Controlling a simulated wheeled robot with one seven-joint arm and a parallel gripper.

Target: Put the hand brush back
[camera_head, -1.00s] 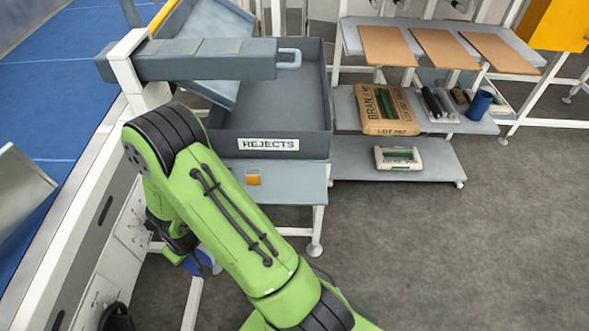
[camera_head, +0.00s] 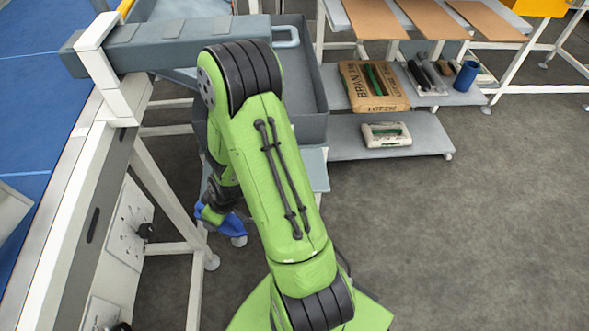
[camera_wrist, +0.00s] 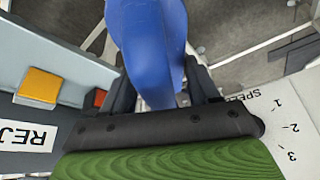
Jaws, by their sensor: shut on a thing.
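My gripper (camera_wrist: 160,85) has its dark fingers on both sides of a smooth blue thing (camera_wrist: 152,40), which I take to be the hand brush. It sticks out past the fingers, away from the wrist. No bristles can be made out. In the head view the blue thing (camera_head: 230,224) hangs below my gripper (camera_head: 214,206), to the left of my green arm. It is above the floor, near the white legs of the conveyor frame. My arm hides part of the gripper there.
The grey rejects bin (camera_head: 308,90) is behind my arm; its sign (camera_wrist: 25,136) shows in the wrist view. A speed-marked panel (camera_wrist: 299,105) is at right there. Floor at right is clear.

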